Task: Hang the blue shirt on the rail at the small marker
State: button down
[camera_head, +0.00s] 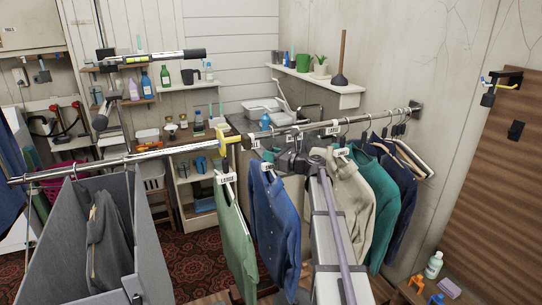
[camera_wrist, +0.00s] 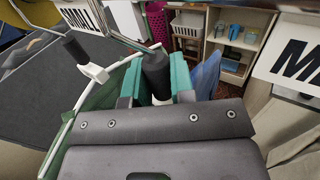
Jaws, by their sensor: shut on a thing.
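The blue shirt (camera_head: 275,222) hangs below the rail (camera_head: 300,128), between a green shirt (camera_head: 234,240) and a beige shirt (camera_head: 348,200). My gripper (camera_head: 288,160) is just below the rail beside the top of the blue shirt. In the wrist view its teal fingers are shut on a black grip (camera_wrist: 156,68), which seems to belong to the blue shirt's hanger; blue cloth (camera_wrist: 206,78) shows behind. The SMALL marker (camera_wrist: 78,17) is at upper left there, and another marker beginning with M (camera_wrist: 298,60) is at right. Whether the held hanger's hook touches the rail is hidden.
A teal shirt (camera_head: 386,215) and dark garments (camera_head: 403,190) hang farther right, by a LARGE marker (camera_head: 330,130). A grey bin (camera_head: 105,250) with a dark garment stands at left. Shelves with bottles (camera_head: 165,77) line the back.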

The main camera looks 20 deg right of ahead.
jog(key=shift+f, duration=0.15)
jog(key=shift+f+b, duration=0.3)
jog(key=shift+b, duration=0.15)
jog(key=shift+f, duration=0.2)
jog(key=c, duration=0.9)
grip_release()
